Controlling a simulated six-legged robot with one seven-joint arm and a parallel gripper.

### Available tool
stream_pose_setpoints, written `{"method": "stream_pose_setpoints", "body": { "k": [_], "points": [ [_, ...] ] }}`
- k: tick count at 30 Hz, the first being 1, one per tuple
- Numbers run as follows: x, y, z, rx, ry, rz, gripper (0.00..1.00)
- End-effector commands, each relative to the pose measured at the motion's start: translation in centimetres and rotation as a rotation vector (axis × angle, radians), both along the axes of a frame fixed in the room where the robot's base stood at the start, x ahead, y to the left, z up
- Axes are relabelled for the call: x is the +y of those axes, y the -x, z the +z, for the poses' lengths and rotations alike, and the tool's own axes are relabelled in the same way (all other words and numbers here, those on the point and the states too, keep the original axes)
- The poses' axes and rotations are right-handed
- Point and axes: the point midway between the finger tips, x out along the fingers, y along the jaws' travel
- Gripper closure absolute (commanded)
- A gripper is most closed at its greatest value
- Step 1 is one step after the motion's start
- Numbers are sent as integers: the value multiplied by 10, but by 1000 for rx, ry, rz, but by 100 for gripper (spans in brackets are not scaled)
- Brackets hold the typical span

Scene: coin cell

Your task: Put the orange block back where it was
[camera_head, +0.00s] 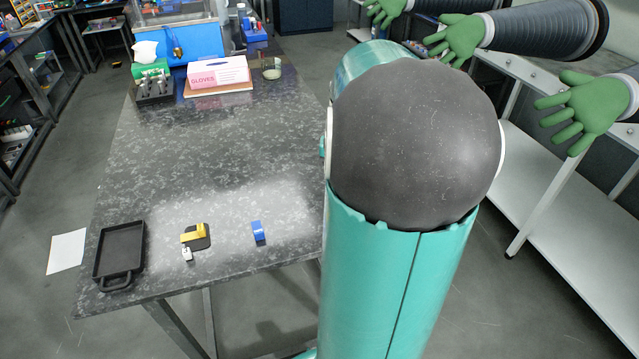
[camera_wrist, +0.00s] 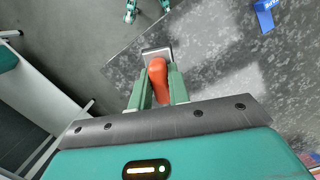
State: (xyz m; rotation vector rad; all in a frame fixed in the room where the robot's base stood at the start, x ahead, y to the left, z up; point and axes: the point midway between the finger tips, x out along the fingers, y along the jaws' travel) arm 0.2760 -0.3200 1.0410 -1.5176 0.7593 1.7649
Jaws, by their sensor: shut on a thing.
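In the wrist view my gripper (camera_wrist: 158,92) has its two green fingers closed on the orange block (camera_wrist: 158,76). It looks rounded and elongated from here, and a grey plate-like piece (camera_wrist: 157,53) shows at its far end. The block is over the edge region of the speckled table; its height above it is hard to tell. In the head view the gripper and the orange block do not show, and my own arm covers the right of the table. A yellow block (camera_head: 192,234) lies on a dark pad (camera_head: 203,242), and a blue block (camera_head: 258,231) lies to its right.
A black tray (camera_head: 121,248) lies at the table's front left. A small white piece (camera_head: 187,254) is beside the pad. A pink-and-white glove box (camera_head: 217,74) and a black rack (camera_head: 155,88) stand at the back. The middle of the table (camera_head: 215,150) is clear.

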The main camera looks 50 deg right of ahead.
Motion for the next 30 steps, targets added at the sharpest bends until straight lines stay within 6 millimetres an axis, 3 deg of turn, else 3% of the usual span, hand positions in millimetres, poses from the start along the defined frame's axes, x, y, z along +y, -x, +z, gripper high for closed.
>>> {"method": "stream_pose_setpoints", "body": {
  "k": [9, 16, 21, 30],
  "points": [
    [-30, -30, -48, -1, -2, 1, 100],
    [-39, -39, -61, 0, -1, 0, 100],
    [-38, -38, -87, 1, -2, -1, 100],
    [-38, -38, -91, -1, 1, 0, 100]
  ]
}}
